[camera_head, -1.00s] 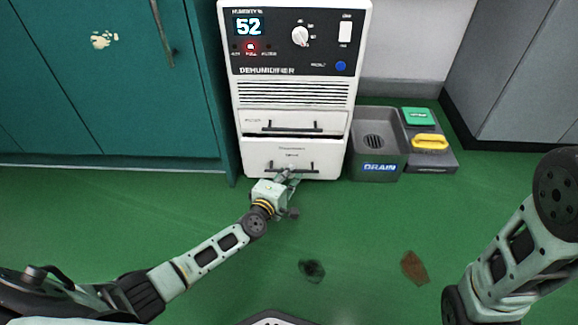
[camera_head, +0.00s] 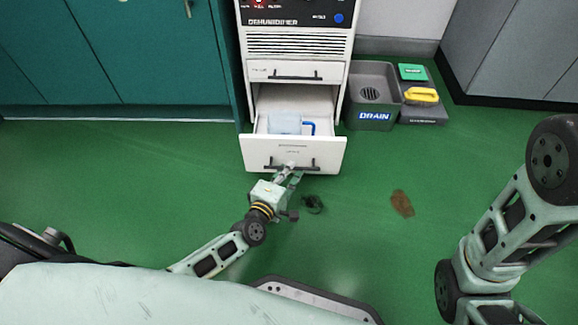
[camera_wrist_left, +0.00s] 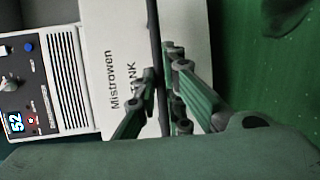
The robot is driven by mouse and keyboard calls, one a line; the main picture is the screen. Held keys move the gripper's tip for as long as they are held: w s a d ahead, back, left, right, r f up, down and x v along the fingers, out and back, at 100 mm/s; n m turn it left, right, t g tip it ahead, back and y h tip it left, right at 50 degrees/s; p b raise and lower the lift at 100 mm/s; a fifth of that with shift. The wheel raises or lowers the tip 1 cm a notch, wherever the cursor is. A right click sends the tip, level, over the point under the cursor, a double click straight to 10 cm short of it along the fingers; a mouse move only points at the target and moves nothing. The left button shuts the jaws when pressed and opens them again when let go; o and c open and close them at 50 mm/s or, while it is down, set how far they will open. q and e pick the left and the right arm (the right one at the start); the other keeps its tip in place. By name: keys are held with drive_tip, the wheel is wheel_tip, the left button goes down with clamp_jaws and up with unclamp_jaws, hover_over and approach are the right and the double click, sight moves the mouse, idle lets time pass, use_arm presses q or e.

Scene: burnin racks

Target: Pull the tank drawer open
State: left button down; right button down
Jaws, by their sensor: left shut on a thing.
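The white tank drawer (camera_head: 262,151) at the bottom of the dehumidifier (camera_head: 298,42) stands pulled out toward me. Inside it is a pale translucent tank (camera_head: 284,123) with a blue handle (camera_head: 309,126). My left gripper (camera_head: 288,172) is shut on the dark bar handle (camera_head: 312,168) on the drawer front. In the left wrist view the fingers (camera_wrist_left: 165,95) close around the bar, in front of the printed drawer face (camera_wrist_left: 190,60). The right arm shows at the right, but its gripper is out of view.
A grey drain bin (camera_head: 372,95) and a dark tray with a green item and a yellow item (camera_head: 421,95) stand right of the machine. Teal cabinets (camera_head: 150,55) are at the left. A brown stain (camera_head: 402,203) and a dark stain (camera_head: 313,204) mark the open green floor.

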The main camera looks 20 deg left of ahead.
use_arm(q)
drive_tip(key=shift+s+d, duration=0.1)
drive_tip(key=shift+s, duration=0.3)
drive_tip(key=c, duration=1.8)
unclamp_jaws()
drive_tip(key=shift+c, duration=0.2)
drive_tip(key=shift+s, duration=0.1)
